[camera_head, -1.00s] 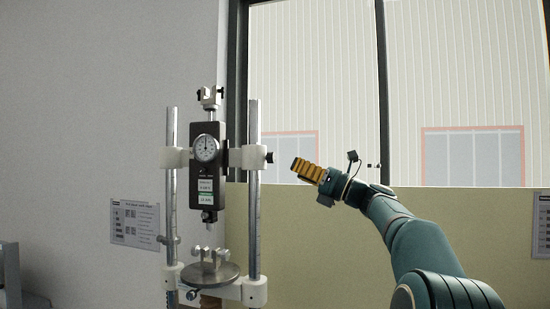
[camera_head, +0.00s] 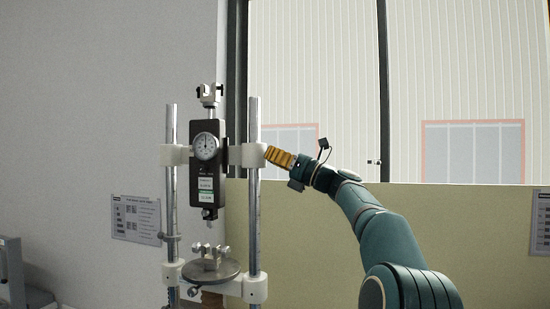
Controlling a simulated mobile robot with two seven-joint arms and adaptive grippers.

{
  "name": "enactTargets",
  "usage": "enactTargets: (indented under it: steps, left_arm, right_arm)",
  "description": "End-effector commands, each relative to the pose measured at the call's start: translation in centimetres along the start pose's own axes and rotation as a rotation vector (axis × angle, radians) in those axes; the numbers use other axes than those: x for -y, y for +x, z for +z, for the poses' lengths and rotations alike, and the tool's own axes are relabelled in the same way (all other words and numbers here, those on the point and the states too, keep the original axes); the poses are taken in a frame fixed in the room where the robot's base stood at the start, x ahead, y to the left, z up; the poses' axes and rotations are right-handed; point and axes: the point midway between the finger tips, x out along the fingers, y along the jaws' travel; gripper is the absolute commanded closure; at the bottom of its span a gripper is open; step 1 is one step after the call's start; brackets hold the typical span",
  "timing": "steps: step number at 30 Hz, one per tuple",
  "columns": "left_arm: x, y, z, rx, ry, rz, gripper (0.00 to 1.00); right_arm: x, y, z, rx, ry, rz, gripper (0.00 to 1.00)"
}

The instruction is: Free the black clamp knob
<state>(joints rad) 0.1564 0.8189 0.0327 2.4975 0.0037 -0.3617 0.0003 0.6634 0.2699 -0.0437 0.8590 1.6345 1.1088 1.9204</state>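The hardness tester has a dark gauge body with a round dial (camera_head: 206,147), held between two steel columns. A white clamp block (camera_head: 247,155) sits on the right column. The black clamp knob on this block's right side is hidden now behind my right gripper. My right gripper (camera_head: 271,154) has yellow ribbed fingers, and their tips are at the right end of the block, where the knob is. The fingers overlap in this view, so their opening and any hold on the knob cannot be told.
The right column (camera_head: 254,210) stands close to my fingertips. A round metal plate (camera_head: 212,271) is below the gauge. A label sheet (camera_head: 136,218) hangs on the left wall. The space right of the tester is open, apart from my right arm.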

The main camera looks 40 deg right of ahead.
Motion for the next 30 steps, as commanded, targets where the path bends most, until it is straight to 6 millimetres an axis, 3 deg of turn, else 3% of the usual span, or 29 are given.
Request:
enactTargets:
  steps: [2, 8, 21, 30]
  left_arm:
    - [0.0, 0.0, 0.0, 0.0, 0.0, 0.0, 1.0]
    - [-0.1, -0.2, 0.0, 0.0, 0.0, 0.0, 1.0]
    - [-1.1, -2.8, -0.5, 0.002, 0.004, 0.002, 1.0]
    - [-1.1, -2.7, -0.4, 0.003, 0.004, 0.002, 1.0]
  right_arm:
    - [0.0, 0.0, 0.0, 0.0, 0.0, 0.0, 1.0]
    - [0.0, 0.0, 0.1, -0.001, -0.017, 0.007, 1.0]
    - [0.1, 0.0, 0.2, 0.0, -0.324, 0.134, 1.0]
    - [0.1, 0.0, 0.0, 0.001, -0.348, 0.144, 1.0]
